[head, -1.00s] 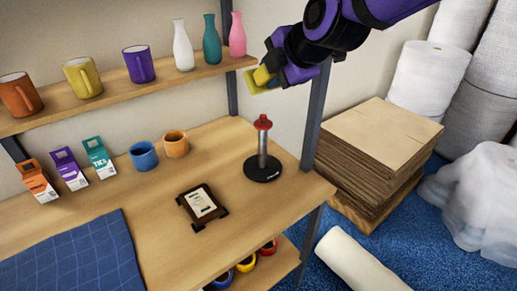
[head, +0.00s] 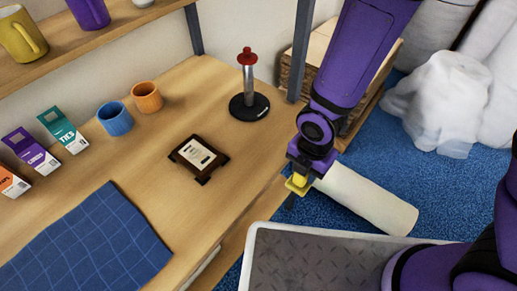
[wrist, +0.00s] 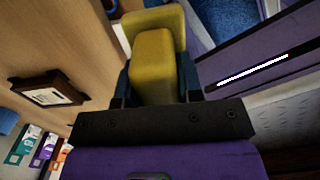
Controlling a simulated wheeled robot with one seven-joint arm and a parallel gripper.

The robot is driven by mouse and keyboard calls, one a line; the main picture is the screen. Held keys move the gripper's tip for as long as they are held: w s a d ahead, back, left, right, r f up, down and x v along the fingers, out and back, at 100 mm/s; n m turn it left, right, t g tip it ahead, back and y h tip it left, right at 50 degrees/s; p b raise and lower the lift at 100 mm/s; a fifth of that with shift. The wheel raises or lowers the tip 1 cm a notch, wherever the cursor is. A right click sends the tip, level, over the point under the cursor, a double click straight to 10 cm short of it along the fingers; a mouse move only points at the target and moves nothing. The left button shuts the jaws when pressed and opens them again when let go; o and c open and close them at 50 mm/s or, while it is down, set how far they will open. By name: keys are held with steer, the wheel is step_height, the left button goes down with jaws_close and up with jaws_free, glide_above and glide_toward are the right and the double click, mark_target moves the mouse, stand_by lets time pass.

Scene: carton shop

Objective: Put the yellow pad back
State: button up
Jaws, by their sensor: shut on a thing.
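The yellow pad (head: 298,184) is in my gripper (head: 299,177), off the right end of the table and above the floor. In the wrist view the pad (wrist: 154,65) shows as a yellow block with a wider yellow part beyond it. The gripper (wrist: 153,85) is shut on it, with dark fingers at both sides. The part of the pad between the fingers is partly hidden. No empty place that clearly belongs to the pad can be made out.
The wooden table (head: 160,185) bears a dark framed plaque (head: 198,157), a red-topped post on a black base (head: 248,105), blue (head: 115,119) and orange (head: 146,97) cups, several small cartons and a blue cloth (head: 88,245). A white roll (head: 367,200) lies on the blue floor.

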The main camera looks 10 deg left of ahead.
steer(key=w+a, duration=0.3)
steer(key=w+a+f, duration=0.1)
steer(key=w+a, duration=0.7)
steer(key=shift+f, duration=2.1)
steer(key=o, duration=0.8)
steer(key=shift+f, duration=0.1)
step_height(320, 180, up, 12)
steer(key=shift+r, duration=0.1)
